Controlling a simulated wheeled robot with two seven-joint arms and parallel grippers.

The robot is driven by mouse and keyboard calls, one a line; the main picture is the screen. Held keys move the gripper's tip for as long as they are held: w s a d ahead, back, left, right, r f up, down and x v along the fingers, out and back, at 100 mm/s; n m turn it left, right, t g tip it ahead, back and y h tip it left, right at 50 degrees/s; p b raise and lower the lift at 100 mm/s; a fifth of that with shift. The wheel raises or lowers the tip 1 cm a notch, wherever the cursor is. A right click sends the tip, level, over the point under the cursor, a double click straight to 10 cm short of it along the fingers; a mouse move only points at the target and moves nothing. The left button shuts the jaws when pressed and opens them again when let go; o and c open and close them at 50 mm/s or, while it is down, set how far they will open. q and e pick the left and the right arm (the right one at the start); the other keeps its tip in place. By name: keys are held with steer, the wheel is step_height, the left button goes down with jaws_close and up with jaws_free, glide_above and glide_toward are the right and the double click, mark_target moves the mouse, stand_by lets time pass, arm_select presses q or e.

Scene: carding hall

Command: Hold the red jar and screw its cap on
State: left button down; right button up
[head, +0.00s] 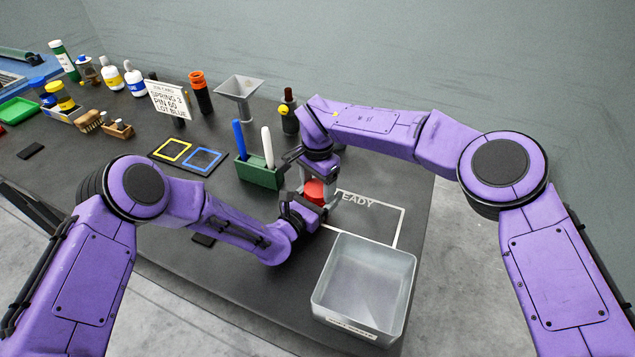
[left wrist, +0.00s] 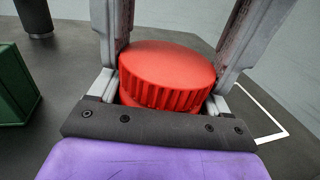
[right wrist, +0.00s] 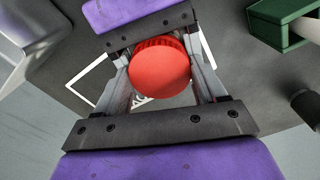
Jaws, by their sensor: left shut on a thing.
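A red cap with a ribbed edge (left wrist: 165,75) sits over the red jar, of which only a narrow band shows below it. The cap's flat top shows in the head view (head: 314,189) and in the right wrist view (right wrist: 160,72). My left gripper (head: 310,206) is shut on the jar from the side, low down. My right gripper (head: 318,184) comes from above, with its fingers open on either side of the cap. The contact between these fingers and the cap is hard to see. Most of the jar is hidden by the cap and grippers.
A clear grey bin (head: 365,285) stands in front, right of the grippers. A white-outlined area (head: 404,225) lies beside the jar. A green holder (head: 258,172) with blue and white sticks stands close to the left. A funnel (head: 240,88) and a dark bottle (head: 289,115) stand behind.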

steer(key=shift+c, duration=0.5)
steer(key=m, duration=0.3)
steer(key=o, duration=1.2)
steer(key=shift+c, duration=0.2)
